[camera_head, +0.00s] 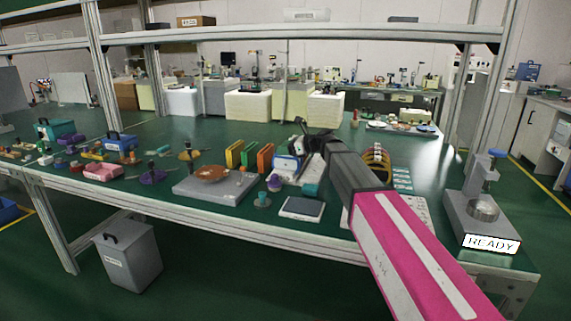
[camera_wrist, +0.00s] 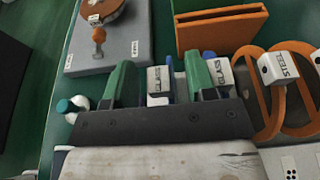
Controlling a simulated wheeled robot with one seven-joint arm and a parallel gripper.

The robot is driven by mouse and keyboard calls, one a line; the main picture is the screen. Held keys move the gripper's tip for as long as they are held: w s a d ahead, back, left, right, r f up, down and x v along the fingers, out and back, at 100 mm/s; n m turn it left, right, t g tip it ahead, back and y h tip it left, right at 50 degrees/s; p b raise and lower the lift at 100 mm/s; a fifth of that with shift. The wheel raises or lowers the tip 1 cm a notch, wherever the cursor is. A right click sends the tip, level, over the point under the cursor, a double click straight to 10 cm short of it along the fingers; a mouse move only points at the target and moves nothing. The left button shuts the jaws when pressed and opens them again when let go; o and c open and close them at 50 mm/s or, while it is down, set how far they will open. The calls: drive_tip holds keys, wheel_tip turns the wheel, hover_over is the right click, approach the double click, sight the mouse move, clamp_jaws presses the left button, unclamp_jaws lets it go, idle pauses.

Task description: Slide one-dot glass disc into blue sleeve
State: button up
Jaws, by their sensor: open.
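My gripper (camera_wrist: 160,88) is open, with its two green fingers pointing forward; in the head view its dark end (camera_head: 306,138) is over the bench behind the sleeves' right side. A white block lettered GLASS (camera_wrist: 157,86) shows between the fingers, with a bit of blue beside it. A second GLASS block (camera_wrist: 222,74) is just right of the right finger. The discs under these labels are mostly hidden, and I cannot read their dots. An orange sleeve (camera_wrist: 222,27) stands ahead. The head view shows yellow (camera_head: 234,154), green (camera_head: 248,153) and orange (camera_head: 265,158) sleeves; I cannot make out a blue sleeve clearly.
Orange rings with a white STEEL label (camera_wrist: 277,69) are close on the right. A grey plate machine (camera_head: 214,187) with a copper disc is left of the sleeves. A flat scale (camera_head: 301,208) lies in front. A READY gauge stand (camera_head: 482,212) is at the right end.

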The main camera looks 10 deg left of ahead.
clamp_jaws()
drive_tip(key=shift+r, duration=0.1)
